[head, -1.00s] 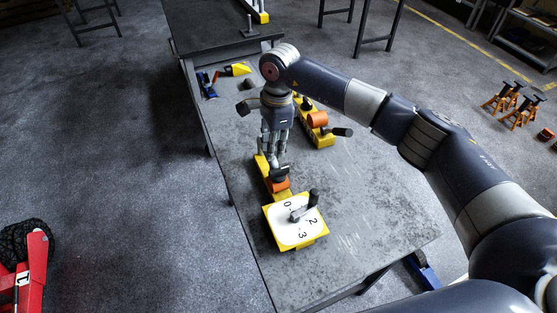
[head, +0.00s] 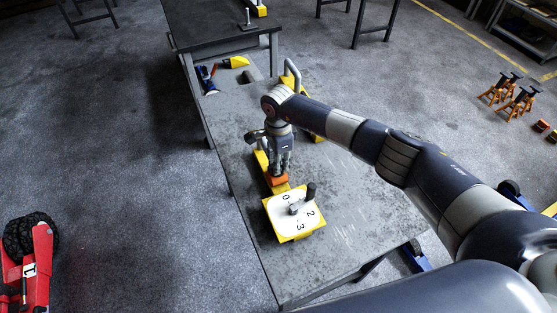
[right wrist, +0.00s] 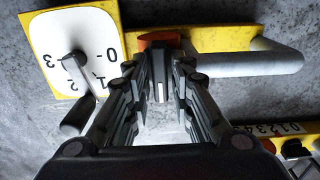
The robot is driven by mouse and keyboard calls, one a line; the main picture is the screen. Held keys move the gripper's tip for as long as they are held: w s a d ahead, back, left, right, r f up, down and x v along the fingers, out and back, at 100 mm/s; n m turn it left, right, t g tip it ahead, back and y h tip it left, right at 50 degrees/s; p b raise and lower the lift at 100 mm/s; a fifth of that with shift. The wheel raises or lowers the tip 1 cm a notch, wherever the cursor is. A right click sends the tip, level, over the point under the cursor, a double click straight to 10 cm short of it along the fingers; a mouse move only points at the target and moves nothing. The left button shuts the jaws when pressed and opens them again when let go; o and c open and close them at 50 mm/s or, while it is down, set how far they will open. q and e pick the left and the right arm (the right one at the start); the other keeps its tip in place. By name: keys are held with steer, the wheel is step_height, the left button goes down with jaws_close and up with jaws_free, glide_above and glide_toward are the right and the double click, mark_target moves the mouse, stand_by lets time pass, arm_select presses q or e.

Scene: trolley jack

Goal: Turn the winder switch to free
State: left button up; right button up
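The switch I take as the winder switch is an orange block (head: 278,180) with a black lever on a yellow bar; in the right wrist view its orange part (right wrist: 160,40) and black lever (right wrist: 160,75) show. My right gripper (head: 280,171) points down over it. In the wrist view the fingers (right wrist: 158,80) are spread on both sides of the lever, with gaps visible, so it is open; contact is not clear. No "free" marking is legible. The fingers hide part of the switch in the head view. My left gripper is out of view.
A white dial plate (head: 282,225) with numbers and a grey lever stands close in front. A grey bent handle (right wrist: 250,62) lies beside the switch. A numbered yellow panel (right wrist: 290,135) is near. The front of the table (head: 350,225) is clear.

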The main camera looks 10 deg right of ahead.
steer(key=shift+c, duration=0.6)
jaws_close()
steer(key=m+b, duration=0.3)
steer(key=shift+f+m, duration=0.15)
steer(key=shift+m, duration=0.25)
steer(key=m+b, duration=0.2)
steer(key=m, duration=0.2)
steer(key=shift+s+m+b, duration=0.1)
steer(key=shift+m+b, duration=0.2)
steer(key=shift+b, duration=0.1)
steer(key=m+b, duration=0.2)
steer(key=m, duration=0.2)
steer(key=shift+s+a+r+m+b, duration=0.1)
steer(key=shift+m+b, duration=0.5)
steer(key=shift+m, duration=0.8)
steer(key=shift+a+r+m+b, duration=0.1)
steer(key=shift+m+b, duration=0.45)
steer(key=shift+m, duration=0.85)
